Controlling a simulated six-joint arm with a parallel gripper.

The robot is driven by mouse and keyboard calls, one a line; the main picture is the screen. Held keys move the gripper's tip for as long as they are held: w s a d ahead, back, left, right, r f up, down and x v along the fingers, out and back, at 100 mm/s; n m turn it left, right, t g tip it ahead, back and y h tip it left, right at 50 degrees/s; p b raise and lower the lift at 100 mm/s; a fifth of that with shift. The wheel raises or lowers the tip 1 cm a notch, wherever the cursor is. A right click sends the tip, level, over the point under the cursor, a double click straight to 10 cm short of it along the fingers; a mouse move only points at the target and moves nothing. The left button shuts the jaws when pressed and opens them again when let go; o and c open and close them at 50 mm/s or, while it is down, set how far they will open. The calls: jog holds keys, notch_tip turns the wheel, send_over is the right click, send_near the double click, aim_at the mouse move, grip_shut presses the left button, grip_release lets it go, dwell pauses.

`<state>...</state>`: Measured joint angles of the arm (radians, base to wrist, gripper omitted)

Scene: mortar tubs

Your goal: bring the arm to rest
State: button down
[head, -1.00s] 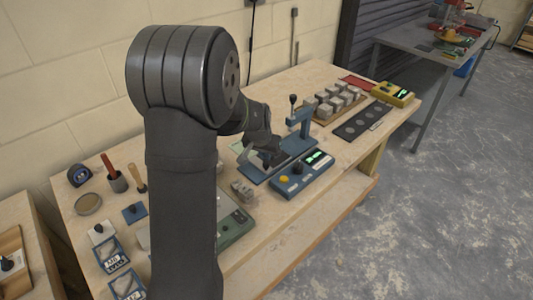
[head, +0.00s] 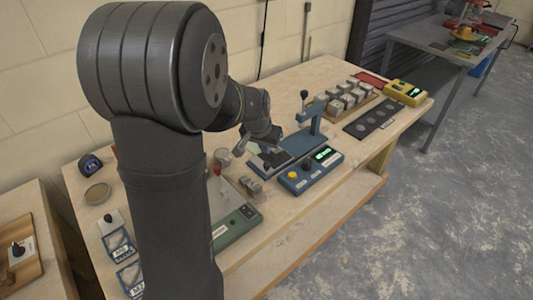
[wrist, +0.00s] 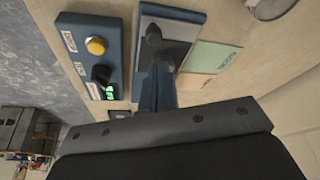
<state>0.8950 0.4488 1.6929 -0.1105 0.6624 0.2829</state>
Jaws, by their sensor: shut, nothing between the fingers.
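My gripper (head: 270,138) is shut and empty at the end of my dark arm in the head view. It hangs over the workbench (head: 292,222), beside the blue press stand (head: 313,122). In the wrist view its dark body (wrist: 165,138) fills the bottom, and the fingertips are hard to make out. The blue stand with its grey plate (wrist: 183,30) is ahead of it there. I cannot tell the exact gap between gripper and stand. My large arm links hide part of the bench's left side.
A blue control box (head: 310,170) with a yellow button and green display stands right of the gripper. A green-grey device (head: 238,228) is nearer the front. Grey blocks (head: 345,97), a dark strip (head: 371,118) and a yellow meter (head: 405,92) are further back. The floor at right is clear.

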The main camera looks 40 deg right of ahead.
jog(key=v, duration=0.5)
jog(key=shift+w+d+r, duration=0.1)
jog(key=shift+w+d, duration=0.05)
jog(key=shift+d, duration=0.1)
